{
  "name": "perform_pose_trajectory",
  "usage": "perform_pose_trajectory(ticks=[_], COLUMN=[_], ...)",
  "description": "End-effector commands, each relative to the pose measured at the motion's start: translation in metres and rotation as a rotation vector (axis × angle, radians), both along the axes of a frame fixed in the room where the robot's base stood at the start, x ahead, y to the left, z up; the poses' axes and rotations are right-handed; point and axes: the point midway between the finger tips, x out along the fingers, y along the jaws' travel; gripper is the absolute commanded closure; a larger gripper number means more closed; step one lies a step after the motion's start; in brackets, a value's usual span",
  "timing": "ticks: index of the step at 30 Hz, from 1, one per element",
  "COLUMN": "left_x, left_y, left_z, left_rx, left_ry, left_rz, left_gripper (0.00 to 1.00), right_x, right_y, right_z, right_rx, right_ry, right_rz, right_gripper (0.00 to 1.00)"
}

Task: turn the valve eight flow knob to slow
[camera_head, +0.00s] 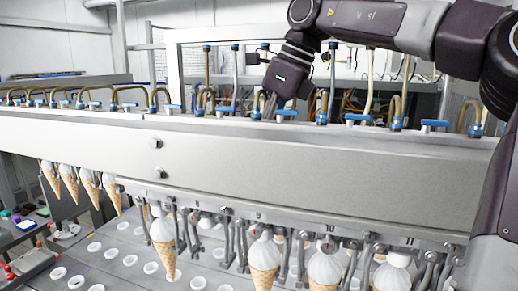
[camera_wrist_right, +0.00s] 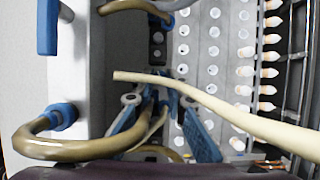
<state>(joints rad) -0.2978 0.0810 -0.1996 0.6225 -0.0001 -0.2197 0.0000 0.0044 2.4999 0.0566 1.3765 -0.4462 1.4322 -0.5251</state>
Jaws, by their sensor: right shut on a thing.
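The blue flow knobs, each a small T-shaped handle, stand in a row along the top of the long white machine beam (camera_head: 300,152). My right gripper (camera_head: 269,108) reaches down from above to the top of this beam. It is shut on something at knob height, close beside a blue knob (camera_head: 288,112). In the right wrist view my right gripper (camera_wrist_right: 163,125) shows blue-grey fingers, with a pale hose crossing in front. The held part is mostly hidden, and I cannot read its valve number or setting. My left gripper is not in view.
Bent brown tubes with blue fittings (camera_head: 322,108) rise between the knobs, close to my right gripper. A pale hose (camera_wrist_right: 230,108) crosses the right wrist view. Below the beam hang several filled cones (camera_head: 264,258), over a plate with holes (camera_head: 122,262).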

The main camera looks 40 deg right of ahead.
Motion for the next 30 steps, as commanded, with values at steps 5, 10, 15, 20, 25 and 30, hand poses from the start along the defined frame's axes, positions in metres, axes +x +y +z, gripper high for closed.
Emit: perform_pose_trajectory(ticks=[5,10,15,20,25,30], left_x=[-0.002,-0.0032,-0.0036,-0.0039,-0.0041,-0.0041], left_y=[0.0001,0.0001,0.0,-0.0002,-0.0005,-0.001], left_z=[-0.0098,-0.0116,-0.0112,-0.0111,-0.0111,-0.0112], left_rx=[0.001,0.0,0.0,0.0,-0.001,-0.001], left_ry=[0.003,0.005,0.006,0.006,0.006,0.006], left_rz=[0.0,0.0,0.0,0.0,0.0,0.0], left_gripper=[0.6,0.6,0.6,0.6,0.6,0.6], right_x=[-0.0004,-0.0004,-0.0003,-0.0001,-0.0004,-0.0005], right_y=[0.0014,0.002,0.0021,0.002,0.0019,0.002], right_z=[-0.0007,0.0008,0.0015,0.0015,0.0011,0.0006], right_rx=[-0.003,0.001,0.001,0.001,0.001,0.001], right_ry=[-0.004,-0.004,-0.005,-0.005,-0.004,-0.002], right_rz=[-0.137,-0.199,-0.204,-0.203,-0.203,-0.201], right_gripper=[1.0,1.0,1.0,0.85,0.7,0.7])
